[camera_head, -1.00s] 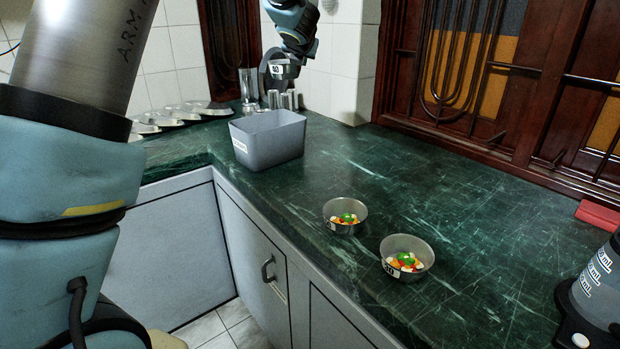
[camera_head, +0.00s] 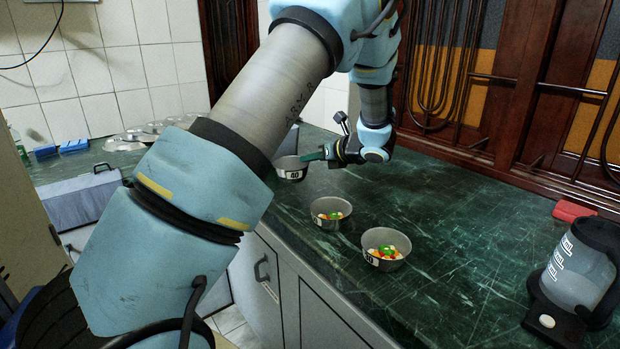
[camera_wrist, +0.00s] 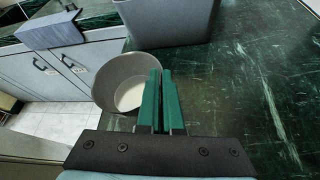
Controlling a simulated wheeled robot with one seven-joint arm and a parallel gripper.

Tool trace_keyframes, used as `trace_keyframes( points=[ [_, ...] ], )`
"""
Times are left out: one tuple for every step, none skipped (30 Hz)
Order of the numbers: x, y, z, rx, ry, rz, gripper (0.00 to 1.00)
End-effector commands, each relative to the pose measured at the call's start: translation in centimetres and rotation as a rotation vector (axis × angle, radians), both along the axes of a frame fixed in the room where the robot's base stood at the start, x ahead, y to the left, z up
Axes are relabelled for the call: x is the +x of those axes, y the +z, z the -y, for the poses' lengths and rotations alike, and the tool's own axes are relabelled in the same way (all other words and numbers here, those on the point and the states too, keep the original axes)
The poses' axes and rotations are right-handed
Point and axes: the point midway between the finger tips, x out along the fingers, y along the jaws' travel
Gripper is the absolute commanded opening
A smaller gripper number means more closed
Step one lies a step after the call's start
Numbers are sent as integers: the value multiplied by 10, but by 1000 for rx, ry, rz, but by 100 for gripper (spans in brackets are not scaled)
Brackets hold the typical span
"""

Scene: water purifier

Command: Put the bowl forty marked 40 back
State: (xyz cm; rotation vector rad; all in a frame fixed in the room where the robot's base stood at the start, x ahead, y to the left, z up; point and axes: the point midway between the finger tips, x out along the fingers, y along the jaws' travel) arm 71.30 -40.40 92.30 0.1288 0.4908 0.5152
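A grey metal bowl with a 40 label (camera_head: 290,168) is held nearly upright at the counter's front edge in the head view. My gripper (camera_head: 318,156) is to the right of this bowl. Its green fingers (camera_wrist: 158,100) are almost together and pinch the bowl's rim. The bowl looks raised above the counter; any small gap under it cannot be judged. The bowl's left part overlaps the cabinet front and floor in the wrist view.
Two bowls of coloured food, the nearer (camera_head: 386,262) and the farther (camera_head: 330,222), stand on the green counter (camera_head: 455,225). A grey bin (camera_wrist: 172,30) stands just beyond the held bowl. A jug (camera_head: 578,272) stands at right. The counter's middle right is clear.

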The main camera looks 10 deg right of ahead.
Motion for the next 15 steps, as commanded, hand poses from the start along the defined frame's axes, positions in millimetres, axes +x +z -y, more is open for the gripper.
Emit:
trace_keyframes(
  points=[
    [0, -4, 0, 2, 0, -1, 0],
    [0, -7, 0, 1, 0, -1, 0],
    [0, -10, 0, 1, 0, -1, 0],
    [0, -13, 0, 2, -1, -1, 0],
    [0, -16, 0, 2, -1, -2, 0],
    [0, -22, 0, 2, -2, -2, 0],
    [0, -27, 0, 3, -3, -3, 0],
    [0, -32, 0, 3, -3, -3, 0],
    [0, -37, 1, 2, -3, -2, 0],
    [0, -41, 1, 3, -3, -3, 0],
    [0, -44, 1, 2, -2, -2, 0],
    [0, -48, 1, 1, -3, 0, 0],
    [0, -49, 1, 1, -3, -1, 0],
    [0, -51, 1, 0, -2, 0, 0],
    [0, -51, 1, 0, -2, 0, 0]
  ],
)
